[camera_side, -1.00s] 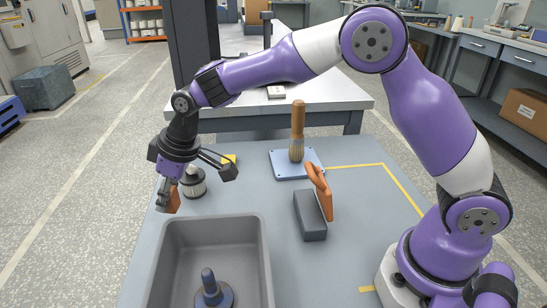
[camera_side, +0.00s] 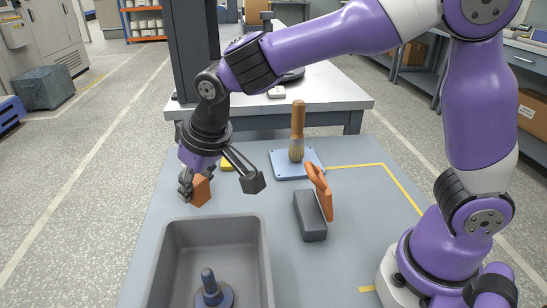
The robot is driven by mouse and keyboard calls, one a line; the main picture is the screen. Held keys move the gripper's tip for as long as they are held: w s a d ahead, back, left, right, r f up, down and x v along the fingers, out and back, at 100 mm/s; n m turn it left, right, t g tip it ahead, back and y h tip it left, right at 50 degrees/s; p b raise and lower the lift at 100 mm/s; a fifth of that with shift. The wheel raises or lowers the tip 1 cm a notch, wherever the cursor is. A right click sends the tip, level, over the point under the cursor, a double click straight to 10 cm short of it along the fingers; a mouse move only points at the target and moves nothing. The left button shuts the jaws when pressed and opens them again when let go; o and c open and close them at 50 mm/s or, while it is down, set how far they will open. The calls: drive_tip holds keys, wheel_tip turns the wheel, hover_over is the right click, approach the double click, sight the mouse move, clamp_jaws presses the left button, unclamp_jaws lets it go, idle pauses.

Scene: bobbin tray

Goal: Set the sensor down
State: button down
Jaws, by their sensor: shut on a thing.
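The sensor, a small orange block (camera_side: 201,191), is in the fingers of my gripper (camera_side: 187,188). My gripper is shut on it and points down, above the left part of the table, just behind the grey bin. One view does not show clearly whether the block touches the table or hangs above it. The fingers hide part of the block.
The deep grey bin (camera_side: 258,240) stands in front with a dark blue knobbed piece (camera_side: 211,291) inside. A brush (camera_side: 297,135) stands on a light blue plate (camera_side: 317,170). A grey block (camera_side: 309,217) and orange clamp-like piece (camera_side: 321,190) stand right of centre. A yellow piece (camera_side: 226,165) lies behind.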

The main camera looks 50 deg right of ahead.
drive_tip(key=s+d+m, duration=0.1)
drive_tip(key=s, duration=0.1)
drive_tip(key=s+d+m+h, duration=0.1)
drive_tip(key=s+d+m, duration=0.1)
drive_tip(key=s+d+m+h, duration=0.1)
drive_tip(key=s+d+m, duration=0.1)
drive_tip(key=shift+s+d, duration=0.15)
drive_tip(key=shift+s, duration=0.25)
drive_tip(key=shift+m+g, duration=0.3)
drive_tip(key=w+d+f, duration=0.1)
drive_tip(key=d+f, duration=0.1)
drive_tip(key=d, duration=0.1)
drive_tip(key=w+d+f, duration=0.2)
drive_tip(key=d, duration=0.1)
drive_tip(key=w+d+f, duration=0.2)
drive_tip(key=d, duration=0.1)
drive_tip(key=shift+w+d+f, duration=0.1)
drive_tip(key=shift+d+f, duration=0.2)
drive_tip(key=shift+f, duration=2.1)
drive_tip(key=shift+f, duration=0.1)
drive_tip(key=c, duration=0.5)
unclamp_jaws()
drive_tip(key=shift+c, duration=0.2)
